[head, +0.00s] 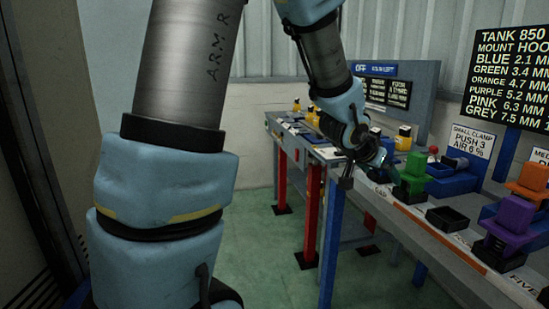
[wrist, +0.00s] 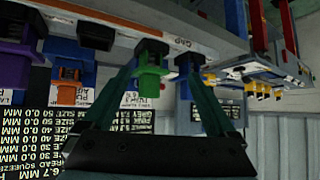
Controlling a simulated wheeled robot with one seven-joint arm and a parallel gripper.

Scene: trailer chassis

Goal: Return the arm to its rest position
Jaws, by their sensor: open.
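My arm (head: 185,150) reaches from the lower left of the head view over to the workbench. My gripper (head: 380,160) is above the bench edge, close to a green block-shaped fixture (head: 414,172). In the wrist view, which looks upside down, my gripper (wrist: 163,70) shows two teal fingers spread apart with nothing held between them. The green fixture (wrist: 151,56) appears beyond the fingers, near the left fingertip. A blue piece (wrist: 183,68) shows near the right fingertip. Whether the fingers touch either cannot be told.
The bench (head: 425,225) runs along the right, with a purple fixture (head: 512,218), an orange one (head: 531,177) and a black tray (head: 447,219). Yellow items (head: 403,138) and a signboard (head: 512,75) stand behind. The green floor (head: 275,255) before the bench is clear.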

